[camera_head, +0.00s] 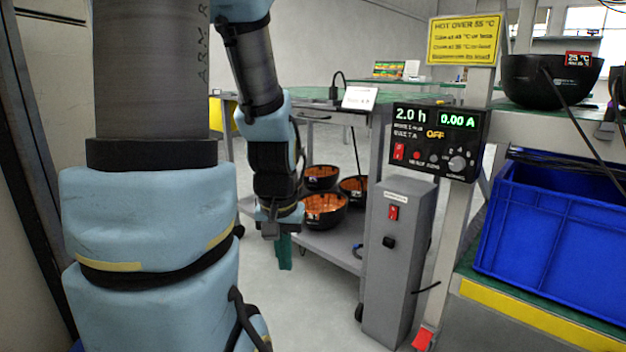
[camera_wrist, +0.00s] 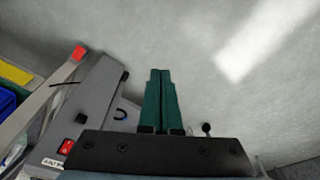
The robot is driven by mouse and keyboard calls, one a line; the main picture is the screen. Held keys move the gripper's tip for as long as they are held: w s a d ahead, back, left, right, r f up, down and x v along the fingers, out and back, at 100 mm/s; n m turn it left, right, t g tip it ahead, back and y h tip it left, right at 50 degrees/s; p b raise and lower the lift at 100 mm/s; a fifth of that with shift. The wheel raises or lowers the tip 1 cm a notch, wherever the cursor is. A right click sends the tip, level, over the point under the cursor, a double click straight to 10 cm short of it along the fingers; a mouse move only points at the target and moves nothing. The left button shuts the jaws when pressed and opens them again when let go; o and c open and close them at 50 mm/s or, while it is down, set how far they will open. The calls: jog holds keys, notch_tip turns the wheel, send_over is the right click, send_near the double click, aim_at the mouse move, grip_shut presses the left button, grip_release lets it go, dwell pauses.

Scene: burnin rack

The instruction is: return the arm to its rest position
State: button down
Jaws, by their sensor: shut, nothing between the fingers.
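My gripper (camera_head: 285,252) hangs below my forearm in the head view, pointing down. It is left of the grey pedestal and in front of the cart, over the floor. In the wrist view my gripper (camera_wrist: 160,80) shows two green fingers side by side, closed together with nothing between them. Beneath the fingertips is bare grey floor. My arm's blue and dark links fill the left part of the head view.
The grey pedestal (camera_head: 398,270) with a red switch stands right of my gripper. A cart (camera_head: 335,248) behind holds several black bowls. A control panel (camera_head: 438,140) reads 2.0 h, 0.00 A, OFF. A blue crate (camera_head: 555,225) sits on the rack at right.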

notch_tip(320, 180, up, 39)
jog(key=s+a+p, duration=0.1)
jog(key=p, duration=3.7)
jog(key=shift+s, duration=0.15)
jog(key=shift+a+r, duration=0.1)
